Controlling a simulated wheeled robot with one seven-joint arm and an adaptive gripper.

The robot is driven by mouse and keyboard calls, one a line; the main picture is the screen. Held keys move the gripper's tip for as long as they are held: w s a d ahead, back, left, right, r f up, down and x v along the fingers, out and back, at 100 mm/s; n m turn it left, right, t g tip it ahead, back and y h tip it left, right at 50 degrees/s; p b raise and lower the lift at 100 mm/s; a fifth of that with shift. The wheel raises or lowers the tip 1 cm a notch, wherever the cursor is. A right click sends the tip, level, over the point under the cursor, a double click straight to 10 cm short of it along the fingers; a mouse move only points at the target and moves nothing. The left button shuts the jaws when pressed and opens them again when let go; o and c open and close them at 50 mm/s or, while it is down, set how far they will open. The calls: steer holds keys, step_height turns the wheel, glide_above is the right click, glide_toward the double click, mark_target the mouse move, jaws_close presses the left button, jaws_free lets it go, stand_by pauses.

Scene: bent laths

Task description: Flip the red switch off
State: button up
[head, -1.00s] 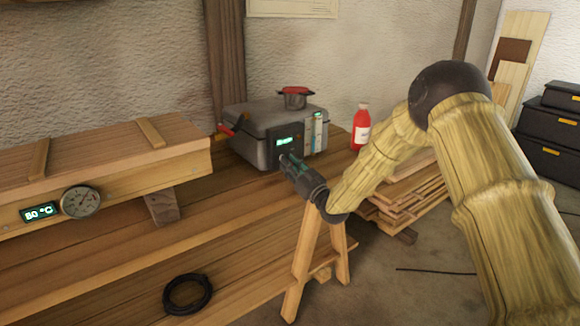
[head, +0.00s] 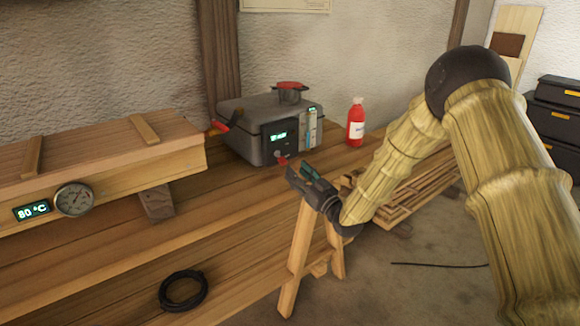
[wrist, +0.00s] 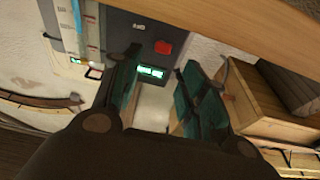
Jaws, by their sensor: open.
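The red switch (head: 282,161) is low on the dark front panel of a grey steamer box (head: 243,117) on the bench. That display (head: 278,136) is lit in the head view too. My gripper (head: 293,171) is open and empty, just in front of and below the switch in the head view, seemingly apart from it. In the wrist view my two fingers (wrist: 158,84) spread either side of the display, with the switch beyond their tips.
A long wooden box (head: 100,150) with a dial and a temperature readout lies left. A red-handled lever (head: 219,128) sits on the steamer's left side. A red bottle (head: 356,123) stands to its right. A black coil (head: 183,290) lies at the front. Bench space between is clear.

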steer(key=shift+v, duration=2.35)
steer(key=s+d+f+m+g+h, duration=0.25)
steer(key=s+f, duration=0.35)
steer(key=f, duration=0.5)
steer(key=s+d+f+m+g+h, duration=0.1)
steer(key=s+f+g+h, duration=0.15)
steer(key=s+f, duration=0.6)
steer(key=s+d+f+m+g+h, duration=0.1)
steer(key=s+d+f+g+h, duration=0.15)
steer(key=s+f, duration=0.6)
steer(key=s+d+f+m+g+h, duration=0.1)
steer(key=s+d+f+g+h, duration=0.15)
steer(key=s+f, duration=0.6)
steer(key=s+d+f+m+g+h, duration=0.1)
steer(key=s+d+g, duration=0.1)
steer(key=s, duration=0.7)
steer(key=s+d+f+g, duration=0.2)
steer(key=s+d+g, duration=0.1)
steer(key=s, duration=0.6)
steer(key=s+d+f+m+g+h, duration=0.1)
steer(key=s+d+g, duration=0.1)
steer(key=s, duration=0.6)
step_height(320, 180, up, 15)
steer(key=p, duration=1.5)
steer(key=shift+w+a, duration=0.15)
steer(key=shift+w, duration=0.05)
